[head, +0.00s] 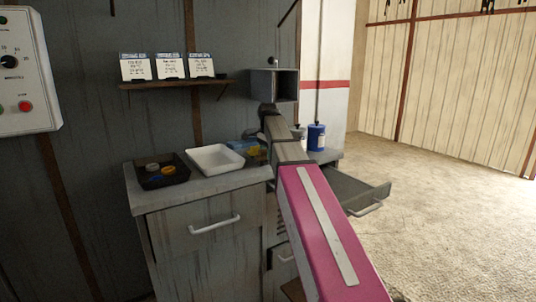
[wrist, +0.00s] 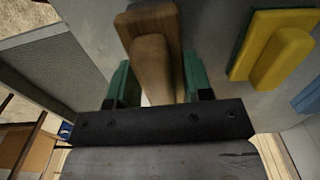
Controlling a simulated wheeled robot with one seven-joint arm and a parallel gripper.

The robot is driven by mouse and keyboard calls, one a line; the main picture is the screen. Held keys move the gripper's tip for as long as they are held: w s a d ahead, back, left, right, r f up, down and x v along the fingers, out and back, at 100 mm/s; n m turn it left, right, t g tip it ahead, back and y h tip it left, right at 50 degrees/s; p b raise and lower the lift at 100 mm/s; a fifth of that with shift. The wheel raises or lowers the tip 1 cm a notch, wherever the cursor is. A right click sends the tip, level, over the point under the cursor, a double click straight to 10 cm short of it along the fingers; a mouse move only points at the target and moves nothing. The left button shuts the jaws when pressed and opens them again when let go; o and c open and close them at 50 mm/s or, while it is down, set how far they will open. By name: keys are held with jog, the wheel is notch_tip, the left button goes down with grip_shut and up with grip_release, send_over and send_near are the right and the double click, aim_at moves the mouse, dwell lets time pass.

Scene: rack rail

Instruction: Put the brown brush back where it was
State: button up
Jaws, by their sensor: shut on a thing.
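In the wrist view the brown brush (wrist: 150,60), a brown block with a lighter wooden grip, stands between the two green fingers of my gripper (wrist: 158,85). The fingers are shut on its grip. Behind it is a grey surface; I cannot tell whether the brush touches it. A yellow brush (wrist: 279,50) of similar shape with a green edge lies to the right, apart from the brown one. A blue piece (wrist: 308,98) shows at the right edge. In the head view my arm hides the gripper and the brown brush.
The grey counter (head: 160,200) carries a black tray (head: 150,183) with small parts, a white tray (head: 215,158) and blue and yellow items (head: 243,147). A blue canister (head: 316,137) stands right of my arm. A drawer (head: 350,188) juts out. Cards (head: 168,66) stand on a wall shelf.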

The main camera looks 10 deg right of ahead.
jog(key=o, duration=0.9)
jog(key=shift+f, duration=0.1)
notch_tip(320, 180, up, 12)
jog(key=shift+r, duration=0.2)
